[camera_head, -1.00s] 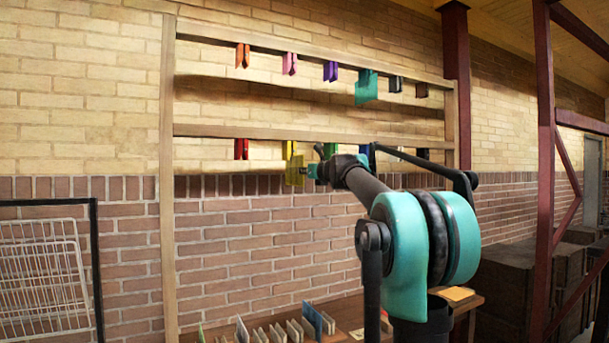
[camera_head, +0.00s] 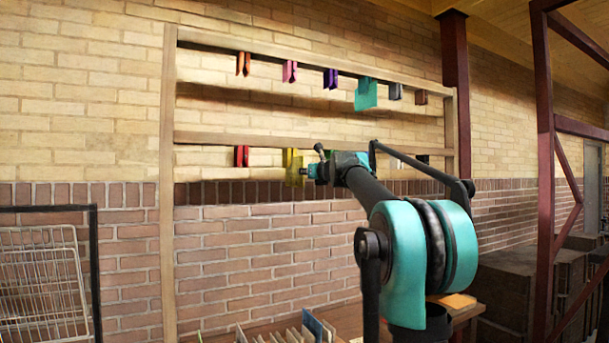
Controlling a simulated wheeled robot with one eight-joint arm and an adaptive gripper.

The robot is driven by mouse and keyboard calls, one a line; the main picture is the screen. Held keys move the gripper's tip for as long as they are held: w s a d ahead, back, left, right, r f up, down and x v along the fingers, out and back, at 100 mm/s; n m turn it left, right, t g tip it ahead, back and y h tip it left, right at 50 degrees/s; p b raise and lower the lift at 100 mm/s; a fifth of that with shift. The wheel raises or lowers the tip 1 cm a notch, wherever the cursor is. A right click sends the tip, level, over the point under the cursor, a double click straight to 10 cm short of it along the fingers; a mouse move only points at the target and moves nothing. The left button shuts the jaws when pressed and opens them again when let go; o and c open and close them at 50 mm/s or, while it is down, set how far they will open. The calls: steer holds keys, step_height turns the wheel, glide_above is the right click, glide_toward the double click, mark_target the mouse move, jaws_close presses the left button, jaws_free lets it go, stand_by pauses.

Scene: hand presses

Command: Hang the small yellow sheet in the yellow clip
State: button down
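The small yellow sheet (camera_head: 294,174) is on the lower rail's front side, upright, at the tip of my gripper (camera_head: 305,171). My gripper reaches it from the right and appears shut on its right edge; the fingers are very small in this view. The yellow clip (camera_head: 288,157) hangs from the lower rail (camera_head: 215,138). The sheet's upper part overlaps the clip in the picture. I cannot tell whether the sheet is between the clip's jaws or in front of them.
A red clip (camera_head: 241,156) hangs left of the yellow one. My arm hides part of the lower rail's right side. Several clips hang on the upper rail (camera_head: 300,54), one with a teal sheet (camera_head: 366,94). Below, several sheets (camera_head: 300,331) stand on a table. A wire rack (camera_head: 42,280) is at left.

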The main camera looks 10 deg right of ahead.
steer(key=c, duration=2.3)
jaws_free()
steer(key=o, duration=0.9)
steer(key=v, duration=0.7)
